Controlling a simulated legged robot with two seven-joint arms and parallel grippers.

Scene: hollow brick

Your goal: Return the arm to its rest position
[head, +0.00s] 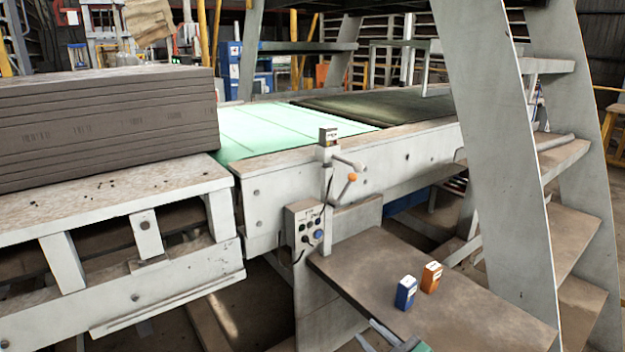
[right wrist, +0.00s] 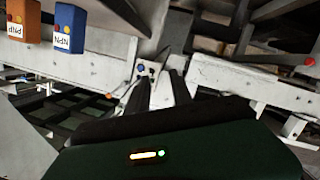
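My right gripper (head: 377,334) shows at the bottom edge of the head view, over the near edge of the brown side shelf (head: 365,265). Only its fingers and a bit of its green body show there. In the right wrist view its two dark fingers (right wrist: 158,92) stand apart with nothing between them, so it is open and empty. A blue box (head: 405,293) and an orange box (head: 431,277) stand upright on the shelf, apart from the gripper. The right wrist view shows the blue box (right wrist: 63,28) and orange box (right wrist: 24,21) upside down. My left gripper is not in view.
A control box (head: 309,228) with buttons and an orange-knobbed lever (head: 352,177) stands behind the shelf. A grey stair frame (head: 490,130) rises at the right. Stacked grey-brown slabs (head: 110,125) lie at the left beside the green conveyor (head: 285,128). The shelf's right part is clear.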

